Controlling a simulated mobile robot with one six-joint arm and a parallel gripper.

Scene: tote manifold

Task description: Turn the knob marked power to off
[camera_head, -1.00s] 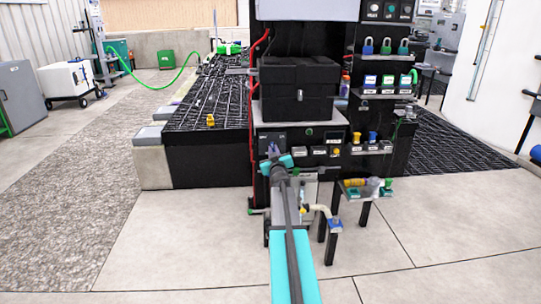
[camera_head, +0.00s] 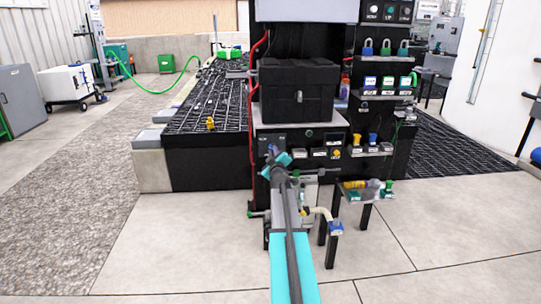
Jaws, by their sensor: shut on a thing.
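My gripper (camera_head: 270,151) is at the front of a dark control panel (camera_head: 263,138) at the left of the black bench unit. It is small in view, and its jaws are shut on a knob on that panel. The knob itself is hidden behind the gripper and wrist. The panel's lettering is too small to read, so the power and off marks cannot be told. My arm reaches up to it from the bottom of the picture.
A black box (camera_head: 297,92) sits above the panel. A red hose (camera_head: 251,130) hangs at left.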

